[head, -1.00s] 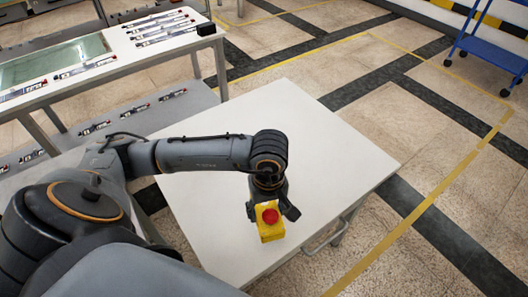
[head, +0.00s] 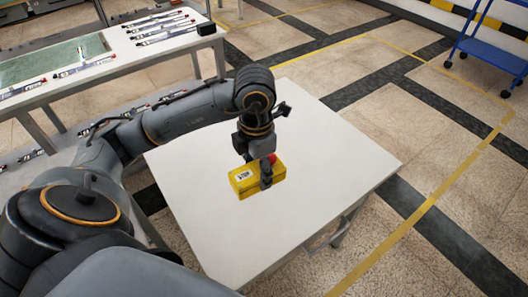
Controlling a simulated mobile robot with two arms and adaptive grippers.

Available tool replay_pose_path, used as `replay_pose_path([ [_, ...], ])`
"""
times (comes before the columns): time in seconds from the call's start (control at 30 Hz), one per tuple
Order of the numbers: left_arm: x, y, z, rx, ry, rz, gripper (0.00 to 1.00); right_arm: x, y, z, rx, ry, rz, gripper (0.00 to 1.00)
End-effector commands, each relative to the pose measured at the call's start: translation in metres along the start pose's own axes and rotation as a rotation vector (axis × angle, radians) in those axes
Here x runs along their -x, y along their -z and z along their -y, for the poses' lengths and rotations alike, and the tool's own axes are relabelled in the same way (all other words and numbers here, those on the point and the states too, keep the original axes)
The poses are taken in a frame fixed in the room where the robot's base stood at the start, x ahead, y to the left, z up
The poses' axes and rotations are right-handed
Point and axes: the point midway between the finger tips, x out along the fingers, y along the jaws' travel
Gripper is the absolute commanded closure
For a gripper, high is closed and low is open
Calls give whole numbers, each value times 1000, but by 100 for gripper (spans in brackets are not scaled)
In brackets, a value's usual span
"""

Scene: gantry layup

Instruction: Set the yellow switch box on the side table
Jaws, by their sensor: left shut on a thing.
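The yellow switch box (head: 243,181) has a red button on its right end and a small white label on its side. My left gripper (head: 265,178) is shut on the box, with a dark finger across its near side. The box is over the middle of the white side table (head: 320,190). I cannot tell whether its underside touches the table top or hangs just above it. The far finger is hidden behind the box. My right gripper is not in view.
The side table top is otherwise bare, with free room to the right and in front. A workbench (head: 125,62) with a glass panel and several slim tools stands at the upper left. A blue cart (head: 492,45) stands at the upper right.

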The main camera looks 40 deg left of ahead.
Motion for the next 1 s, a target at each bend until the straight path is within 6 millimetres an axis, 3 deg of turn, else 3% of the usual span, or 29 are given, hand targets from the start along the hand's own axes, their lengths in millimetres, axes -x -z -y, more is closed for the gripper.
replay_pose_path([
  [0.17,4,-4,-4,88,2,3,83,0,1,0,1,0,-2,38],
  [0.27,-2,-17,-9,100,4,2,83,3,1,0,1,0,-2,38],
  [0.6,-40,-90,-37,96,4,-1,83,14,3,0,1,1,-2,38],
  [0.8,-76,-116,-48,94,3,0,83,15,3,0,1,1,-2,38],
  [1.0,-89,-126,-52,93,2,3,83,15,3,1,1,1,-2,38],
])
